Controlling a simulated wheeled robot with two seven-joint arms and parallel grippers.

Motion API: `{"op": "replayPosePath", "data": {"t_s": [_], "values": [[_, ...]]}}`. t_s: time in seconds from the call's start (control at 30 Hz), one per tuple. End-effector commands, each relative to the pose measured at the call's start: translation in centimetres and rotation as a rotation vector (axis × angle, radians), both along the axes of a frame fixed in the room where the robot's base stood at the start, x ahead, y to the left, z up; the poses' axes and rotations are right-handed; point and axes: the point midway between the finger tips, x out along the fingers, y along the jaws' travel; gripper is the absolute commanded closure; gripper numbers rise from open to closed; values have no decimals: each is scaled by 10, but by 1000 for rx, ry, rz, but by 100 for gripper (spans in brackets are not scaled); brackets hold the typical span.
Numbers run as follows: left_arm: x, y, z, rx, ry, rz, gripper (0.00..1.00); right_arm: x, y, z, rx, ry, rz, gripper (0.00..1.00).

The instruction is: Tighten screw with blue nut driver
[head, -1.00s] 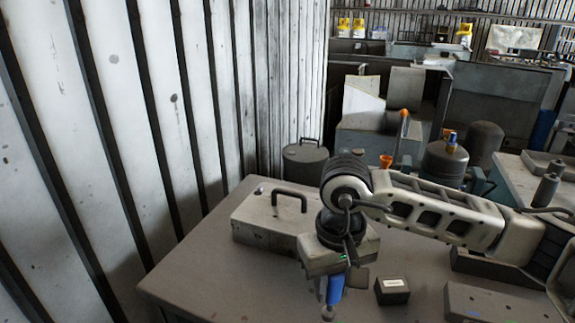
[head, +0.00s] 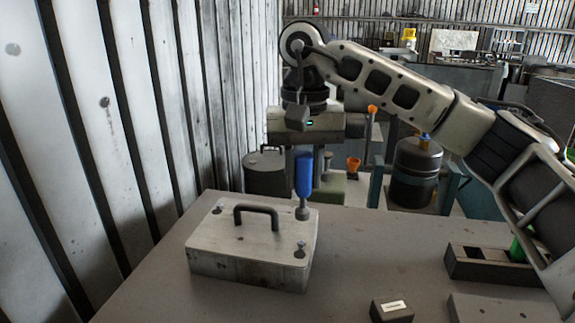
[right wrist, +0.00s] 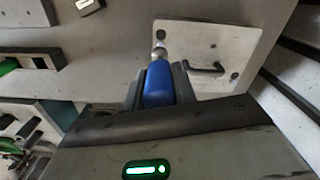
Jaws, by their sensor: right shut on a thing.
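My right gripper (head: 304,152) is shut on the blue nut driver (head: 304,177) and holds it upright, tip down. The driver's metal tip is at the back right corner of the grey blower housing (head: 250,268); I cannot tell whether it touches a screw there. The housing is a flat box with a dark handle on top. A screw (head: 300,246) shows at its front right corner, and another (head: 217,208) at its back left. In the right wrist view the blue driver (right wrist: 158,86) points toward a corner of the housing plate (right wrist: 232,40). My left gripper is out of view.
A dark holder (head: 462,268) with a green-handled tool (head: 517,247) stands on the table at right. A small black box with a white label (head: 392,310) lies near the front. The table between housing and holder is clear. A ribbed wall stands at left.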

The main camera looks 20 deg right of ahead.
Motion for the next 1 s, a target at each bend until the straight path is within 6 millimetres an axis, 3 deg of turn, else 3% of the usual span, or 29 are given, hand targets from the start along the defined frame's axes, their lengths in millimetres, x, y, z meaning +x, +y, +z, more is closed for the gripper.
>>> {"op": "replayPosePath", "data": {"t_s": [0.27,0.53,0.73,1.0], "values": [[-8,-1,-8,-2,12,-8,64,2,-2,3,6,-2,-20,100],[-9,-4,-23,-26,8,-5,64,1,-2,-19,6,-2,-19,100],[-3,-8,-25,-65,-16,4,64,1,-2,-38,6,-2,-18,100],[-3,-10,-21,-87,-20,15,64,1,-2,-49,6,-2,-19,100]]}}
